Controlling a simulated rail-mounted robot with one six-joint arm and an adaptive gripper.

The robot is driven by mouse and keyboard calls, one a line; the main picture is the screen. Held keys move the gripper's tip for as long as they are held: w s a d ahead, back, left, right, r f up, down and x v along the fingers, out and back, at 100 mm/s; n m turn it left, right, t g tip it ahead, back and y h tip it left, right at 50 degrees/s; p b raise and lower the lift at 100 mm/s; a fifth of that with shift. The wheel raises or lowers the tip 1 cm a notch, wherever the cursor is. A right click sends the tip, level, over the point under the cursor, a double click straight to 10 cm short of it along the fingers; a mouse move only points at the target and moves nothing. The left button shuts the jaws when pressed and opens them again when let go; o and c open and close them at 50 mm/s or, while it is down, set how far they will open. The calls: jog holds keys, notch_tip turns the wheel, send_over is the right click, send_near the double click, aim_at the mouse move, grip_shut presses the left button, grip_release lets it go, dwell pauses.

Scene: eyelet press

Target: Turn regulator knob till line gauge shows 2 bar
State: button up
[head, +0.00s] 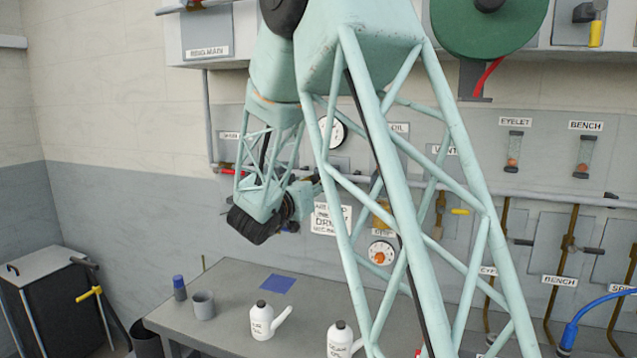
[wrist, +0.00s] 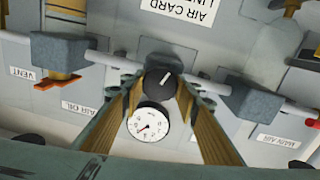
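The black regulator knob (wrist: 160,82) sits on the wall panel in the wrist view, its white mark pointing to the upper right. The white line gauge (wrist: 148,124) is just below it, its thin needle pointing to the lower left; its figures are too small to read. My gripper (wrist: 160,84) has a brownish finger on each side of the knob. The tips are close to its edges, but contact is unclear. In the head view a white gauge (head: 331,132) is partly behind my arm. My gripper's tips and the knob are hidden there.
In the wrist view, pipes with grey blocks (wrist: 256,103) flank the knob on both sides. In the head view, a grey bench (head: 225,335) below holds white bottles (head: 264,320), a grey cup (head: 203,305) and a blue-capped container (head: 179,287). Another dial (head: 381,252) is lower on the wall.

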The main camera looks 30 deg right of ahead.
jog(key=shift+n+p, duration=0.4)
jog(key=shift+p, duration=0.2)
jog(key=shift+c, duration=0.3)
jog(key=n+p, duration=0.3)
jog(key=shift+r+n+p, duration=0.1)
jog(key=shift+n+p, duration=0.3)
jog(key=n+t+p, duration=0.1)
jog(key=n+p, duration=0.3)
jog(key=n, duration=0.2)
jog(key=shift+p, duration=0.4)
jog(key=n+p, duration=0.3)
jog(key=n, duration=0.2)
jog(key=shift+p, duration=0.35)
jog(key=n+p, duration=0.1)
jog(key=n, duration=0.1)
jog(key=n+p, duration=0.1)
jog(key=n, duration=0.1)
jog(key=shift+f+n, duration=0.2)
jog(key=shift+n, duration=0.2)
jog(key=shift+w, duration=0.1)
jog(key=o, duration=0.8)
jog(key=shift+f, duration=0.1)
jog(key=shift+o, duration=0.2)
jog(key=shift+a, duration=0.1)
